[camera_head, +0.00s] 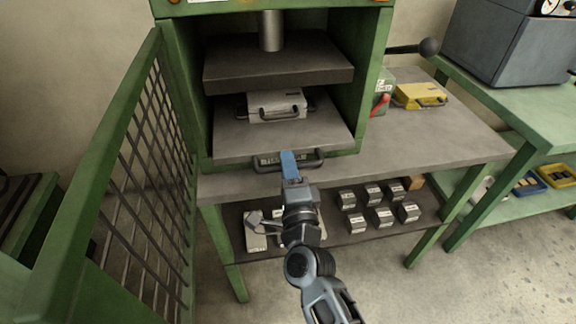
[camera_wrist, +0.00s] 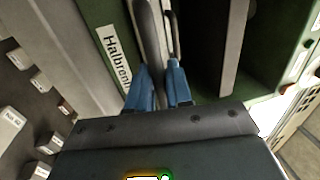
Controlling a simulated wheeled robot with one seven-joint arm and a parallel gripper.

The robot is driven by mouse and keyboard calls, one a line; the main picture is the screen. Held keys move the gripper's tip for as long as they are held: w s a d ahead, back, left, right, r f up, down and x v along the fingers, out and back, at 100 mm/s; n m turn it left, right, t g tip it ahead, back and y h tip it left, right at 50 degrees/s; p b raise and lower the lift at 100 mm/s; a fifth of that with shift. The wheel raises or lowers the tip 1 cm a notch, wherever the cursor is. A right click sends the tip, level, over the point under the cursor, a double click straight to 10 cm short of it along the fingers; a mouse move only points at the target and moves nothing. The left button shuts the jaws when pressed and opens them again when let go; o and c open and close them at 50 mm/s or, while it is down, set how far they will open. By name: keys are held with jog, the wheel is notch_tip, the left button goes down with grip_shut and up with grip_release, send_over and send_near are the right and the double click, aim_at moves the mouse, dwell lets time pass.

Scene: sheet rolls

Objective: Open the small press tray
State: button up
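The green press (camera_head: 181,95) has a grey lower tray (camera_head: 235,139) with a dark bow handle (camera_head: 318,163) on its front. The tray lies within the press frame, below a raised grey plate (camera_head: 285,68). My gripper (camera_head: 288,158) is at the middle of this handle and hides part of it and of the label behind. In the wrist view, my two blue fingers (camera_wrist: 159,72) stand close together with the dark handle (camera_wrist: 150,35) between them. They look shut on it; exact contact is hard to see. A white label (camera_wrist: 113,52) shows beside the handle.
A small grey case (camera_head: 277,104) with handles sits on the tray. A green mesh gate (camera_head: 150,165) stands at the left. Labelled blocks (camera_head: 375,206) lie on the shelf below.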

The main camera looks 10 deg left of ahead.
grip_shut()
jog(key=shift+s, duration=0.1)
jog(key=r+p+v, duration=0.3)
jog(key=v, duration=1.4)
jog(key=shift+s+d, duration=0.2)
jog(key=shift+s, duration=0.35)
jog(key=o, duration=0.5)
grip_release()
